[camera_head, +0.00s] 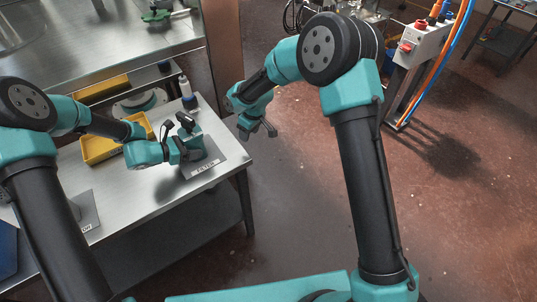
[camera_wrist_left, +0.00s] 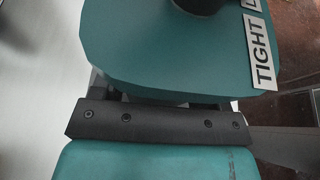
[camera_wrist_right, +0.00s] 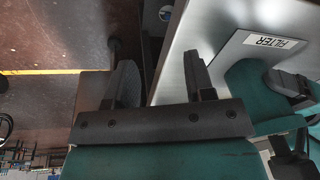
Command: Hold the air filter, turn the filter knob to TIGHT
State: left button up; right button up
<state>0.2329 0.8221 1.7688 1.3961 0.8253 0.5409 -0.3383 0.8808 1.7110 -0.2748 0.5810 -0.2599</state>
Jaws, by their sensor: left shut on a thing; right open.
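The air filter (camera_head: 193,132) is a teal body with a black knob (camera_head: 186,121) on top, over a grey plate (camera_head: 207,169) marked FILTER. In the left wrist view its teal top (camera_wrist_left: 150,50) fills the upper part, with a TIGHT label (camera_wrist_left: 263,52) and part of the black knob (camera_wrist_left: 200,4). A second label is cut off. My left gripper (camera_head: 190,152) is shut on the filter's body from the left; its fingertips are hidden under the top. My right gripper (camera_head: 266,130) is open and empty, right of the filter, past the table's edge; its fingers (camera_wrist_right: 160,78) show apart.
A yellow tray (camera_head: 100,150) and a bottle (camera_head: 186,90) stand behind on the steel table (camera_head: 150,195). Another labelled plate (camera_head: 86,212) lies at front left. The table's right edge is close to the filter. A box with a red button (camera_head: 420,38) stands far right.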

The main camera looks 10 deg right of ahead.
jog(key=s+d+f+m, duration=0.2)
jog(key=s+d+f, duration=0.3)
jog(key=d+f, duration=0.1)
jog(key=shift+s+d+f+m+y, duration=0.2)
jog(key=shift+s+f+m+y, duration=0.15)
jog(key=shift+f, duration=0.5)
jog(key=shift+w, duration=0.1)
jog(key=shift+c, duration=0.2)
jog(key=shift+c, duration=1.2)
notch_tip(320, 180, up, 32)
jog(key=n+h, duration=0.3)
send_over(184, 116)
jog(key=shift+r+m, duration=0.15)
jog(key=shift+m, duration=0.1)
notch_tip(184, 116, down, 12)
jog(key=shift+f, duration=0.1)
